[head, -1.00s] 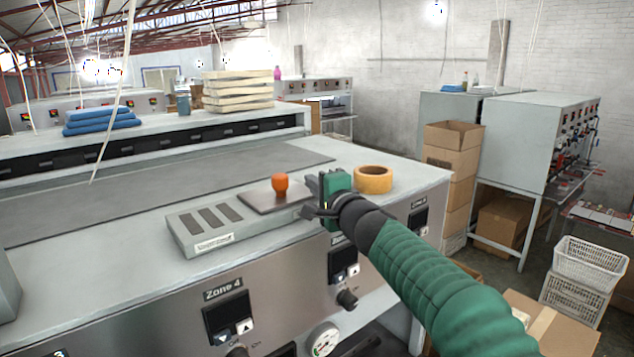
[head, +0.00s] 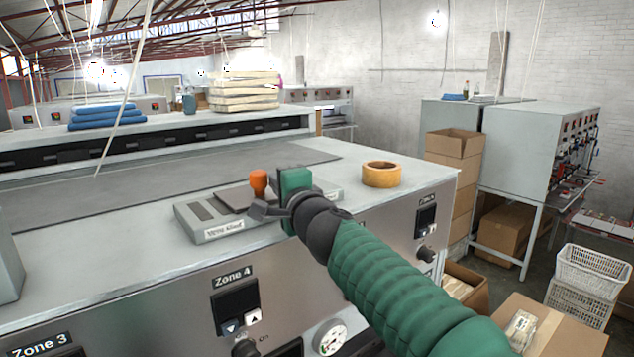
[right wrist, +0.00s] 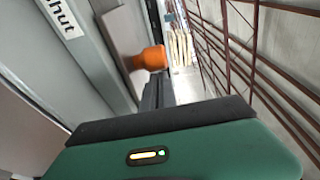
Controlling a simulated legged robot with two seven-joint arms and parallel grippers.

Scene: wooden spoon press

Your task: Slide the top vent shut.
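The top vent (head: 208,236) is a low grey box on the machine top, with dark slots at its left end and a white label on its front. Its dark sliding plate (head: 232,199) carries an orange knob (head: 258,183) and covers part of the slots. My right gripper (head: 268,206) is close against the knob's right side, low over the vent. In the right wrist view the knob (right wrist: 150,58) stands just beyond a dark finger. I cannot tell how far apart the fingers are, nor whether they touch the knob. My left gripper is out of view.
A roll of yellow tape (head: 381,174) lies on the machine top right of the vent. A control panel (head: 238,308) labelled Zone 4 is on the front face below. Cardboard boxes (head: 453,160) stand at the right.

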